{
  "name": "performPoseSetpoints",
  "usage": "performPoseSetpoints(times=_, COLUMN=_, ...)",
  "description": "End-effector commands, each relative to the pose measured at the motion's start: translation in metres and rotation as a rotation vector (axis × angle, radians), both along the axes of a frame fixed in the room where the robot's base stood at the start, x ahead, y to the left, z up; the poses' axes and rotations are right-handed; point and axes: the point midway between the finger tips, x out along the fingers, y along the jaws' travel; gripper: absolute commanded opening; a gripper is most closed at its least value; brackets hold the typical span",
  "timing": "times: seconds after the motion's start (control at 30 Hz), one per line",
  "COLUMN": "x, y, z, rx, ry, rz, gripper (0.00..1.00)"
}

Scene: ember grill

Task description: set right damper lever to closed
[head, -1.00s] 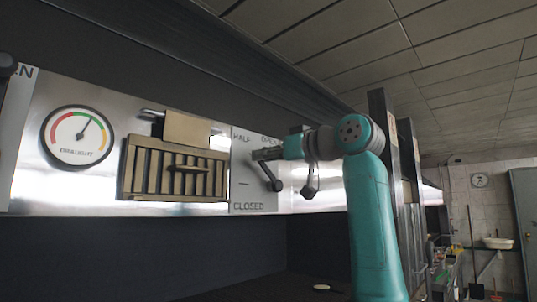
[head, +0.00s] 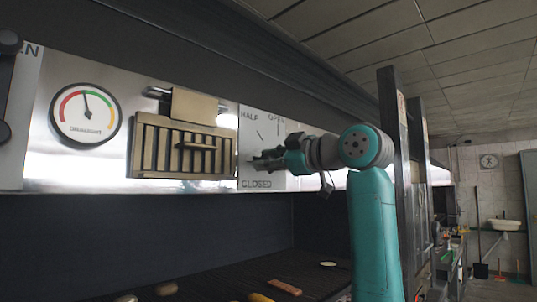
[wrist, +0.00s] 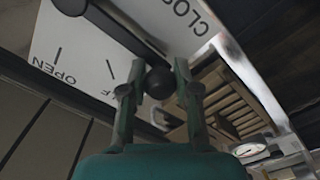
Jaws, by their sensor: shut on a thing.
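The right damper plate (head: 277,124) is white, with HALF, OPEN and CLOSED lettered on it. My gripper (head: 256,161) is in front of its left part, just above the word CLOSED. In the wrist view, my gripper (wrist: 160,98) is shut with its fingers on either side of the lever's round black knob (wrist: 160,82). The dark lever bar (wrist: 122,38) runs up and left from the knob. It lies past the HALF tick, on the side toward CLOSED. The CLOSED tick is hidden, so I cannot tell whether the lever lines up with it.
A slatted brass vent (head: 180,148) is close left of my gripper. Further left are a draught gauge (head: 85,113) and another dark lever (head: 5,85) at the picture edge. Below, the grill (head: 215,285) holds several food pieces. A dark post (head: 393,150) stands right of my arm.

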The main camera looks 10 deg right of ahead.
Motion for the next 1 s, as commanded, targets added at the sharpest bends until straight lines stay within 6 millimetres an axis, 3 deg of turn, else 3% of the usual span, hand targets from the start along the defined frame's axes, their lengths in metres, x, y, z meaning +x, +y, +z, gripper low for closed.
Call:
performPoseSetpoints(times=0.57, x=0.0003, y=0.0003, z=-0.0056, rx=-0.033, ry=-0.016, rz=0.001, gripper=0.00)
performPoseSetpoints(times=0.6, x=0.0003, y=0.0003, z=-0.0057, rx=-0.033, ry=-0.015, rz=0.002, gripper=0.36)
performPoseSetpoints(times=0.7, x=0.0003, y=0.0002, z=-0.0057, rx=-0.032, ry=-0.015, rz=0.002, gripper=0.58)
performPoseSetpoints(times=1.0, x=-0.0003, y=-0.0004, z=-0.0042, rx=-0.031, ry=-0.018, rz=0.000, gripper=0.58)
